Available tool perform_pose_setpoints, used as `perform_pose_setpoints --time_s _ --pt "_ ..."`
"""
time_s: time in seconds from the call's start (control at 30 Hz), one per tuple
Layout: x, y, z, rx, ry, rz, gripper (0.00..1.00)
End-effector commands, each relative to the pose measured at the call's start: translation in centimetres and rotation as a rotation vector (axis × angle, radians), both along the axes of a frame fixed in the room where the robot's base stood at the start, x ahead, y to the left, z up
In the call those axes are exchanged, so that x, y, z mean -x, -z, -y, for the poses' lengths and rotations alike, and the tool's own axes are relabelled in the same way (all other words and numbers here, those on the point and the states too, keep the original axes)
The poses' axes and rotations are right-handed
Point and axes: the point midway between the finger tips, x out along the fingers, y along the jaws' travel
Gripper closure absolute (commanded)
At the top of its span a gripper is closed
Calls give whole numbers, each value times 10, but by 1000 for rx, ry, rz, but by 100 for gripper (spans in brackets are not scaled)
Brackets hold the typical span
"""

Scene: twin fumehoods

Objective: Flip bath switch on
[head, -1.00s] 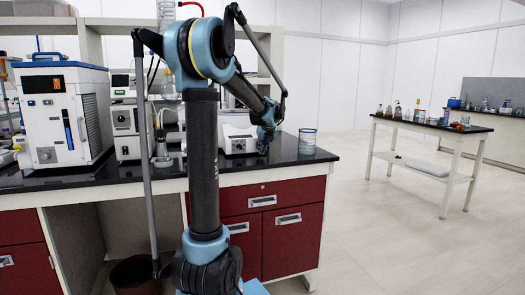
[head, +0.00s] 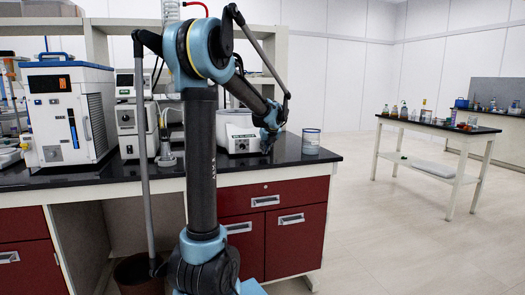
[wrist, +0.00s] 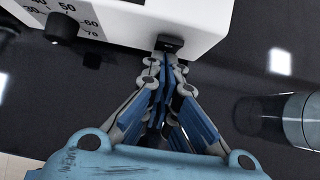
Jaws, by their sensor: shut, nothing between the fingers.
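The bath is a white box (head: 237,140) on the black bench top, partly behind my arm in the head view. In the wrist view its white front (wrist: 125,22) fills the top, with a black dial (wrist: 62,27) and a printed number scale at the left. A small black switch (wrist: 170,42) sits low on the front. My gripper (wrist: 168,60) is shut and empty, its tips just in front of the switch; I cannot tell whether they touch it. Which way the switch is set cannot be read. The gripper is small in the head view (head: 267,148).
A clear glass beaker (head: 311,141) stands to the right of my gripper, near the bench's right end; it also shows in the wrist view (wrist: 300,120). A white and blue unit (head: 68,115) stands at the left. The black bench top (wrist: 228,65) between gripper and beaker is clear.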

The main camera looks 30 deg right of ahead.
Motion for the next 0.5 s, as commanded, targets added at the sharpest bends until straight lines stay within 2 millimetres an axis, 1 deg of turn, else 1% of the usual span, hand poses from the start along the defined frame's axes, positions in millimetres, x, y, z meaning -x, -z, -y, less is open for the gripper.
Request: perform_pose_setpoints --time_s 0.4,0.5 --pt "0 -14 0 0 0 0 100" --pt "0 -15 0 0 0 0 100"
